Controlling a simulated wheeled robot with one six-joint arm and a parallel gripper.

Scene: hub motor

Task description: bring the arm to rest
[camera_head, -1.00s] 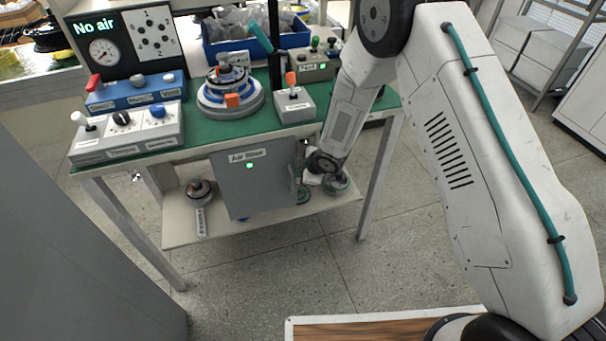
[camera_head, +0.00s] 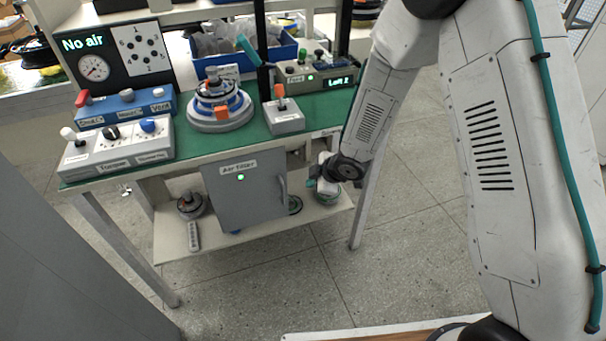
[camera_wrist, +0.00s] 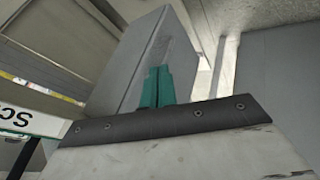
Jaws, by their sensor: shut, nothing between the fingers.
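My arm reaches down from the upper right in the head view, its wrist beside the right end of the bench. My gripper (camera_wrist: 157,87) has teal fingers that stand together, shut and empty, in the wrist view. In the head view its fingers are small and mostly hidden by the wrist, just right of the grey air filter box (camera_head: 225,200). A grey panel rises close behind the fingers in the wrist view; I cannot tell whether they touch it.
The green-topped bench (camera_head: 190,150) carries control boxes, a round motor fixture (camera_head: 220,105) and a blue bin (camera_head: 275,52). Its lower shelf (camera_head: 265,228) holds small round parts. A bench leg (camera_head: 363,205) stands close to my wrist. Floor on the right is clear.

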